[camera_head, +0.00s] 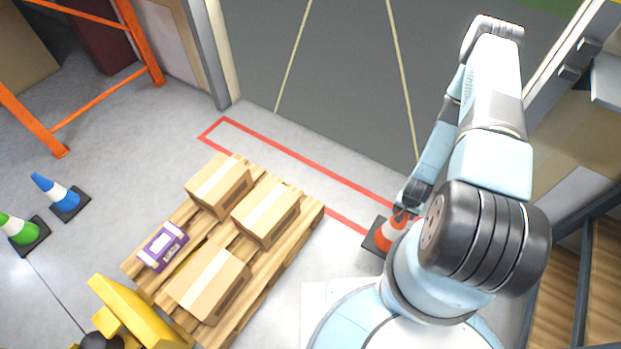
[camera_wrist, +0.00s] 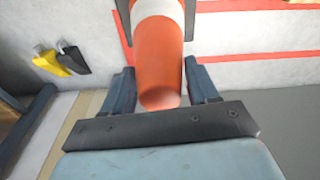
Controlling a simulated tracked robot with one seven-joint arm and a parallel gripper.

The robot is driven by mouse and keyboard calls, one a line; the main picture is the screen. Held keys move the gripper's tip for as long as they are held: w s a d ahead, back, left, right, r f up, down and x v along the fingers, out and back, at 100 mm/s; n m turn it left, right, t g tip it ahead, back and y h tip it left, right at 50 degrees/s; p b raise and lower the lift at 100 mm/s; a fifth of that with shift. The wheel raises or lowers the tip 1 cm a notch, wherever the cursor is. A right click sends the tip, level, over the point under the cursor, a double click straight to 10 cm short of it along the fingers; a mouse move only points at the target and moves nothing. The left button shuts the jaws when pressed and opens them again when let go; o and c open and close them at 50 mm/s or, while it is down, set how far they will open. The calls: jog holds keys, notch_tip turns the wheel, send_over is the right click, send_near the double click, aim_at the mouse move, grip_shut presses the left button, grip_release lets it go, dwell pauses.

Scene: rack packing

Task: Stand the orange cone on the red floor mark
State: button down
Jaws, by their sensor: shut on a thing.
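The orange cone (camera_head: 389,235), with a white band and a black square base, is at the right in the camera_head view, partly behind my arm. The wrist view shows its orange tip end (camera_wrist: 160,68) between the two dark fingers of my gripper (camera_wrist: 160,78), which is shut on it. In the camera_head view my gripper (camera_head: 404,208) is at the cone's top. The red floor mark (camera_head: 290,157) is a long outlined strip, and the cone is near its right end. Whether the cone's base touches the floor, I cannot tell.
A wooden pallet (camera_head: 272,297) with several cardboard boxes and a purple box (camera_head: 163,246) stands beside the mark. Blue (camera_head: 60,194) and green (camera_head: 20,231) cones stand at the left, near an orange rack (camera_head: 142,55). Grey floor beyond the mark is clear.

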jog(key=shift+f, duration=0.15)
jog(key=w+d+f, duration=0.4)
jog(key=w+f, duration=0.9)
jog(key=shift+w, duration=0.15)
jog(key=shift+c, duration=1.4)
grip_release()
jog(key=shift+r, duration=0.1)
notch_tip(320, 180, up, 12)
jog(key=s, duration=0.1)
jog(key=shift+s+a, duration=0.2)
jog(key=shift+a, duration=0.1)
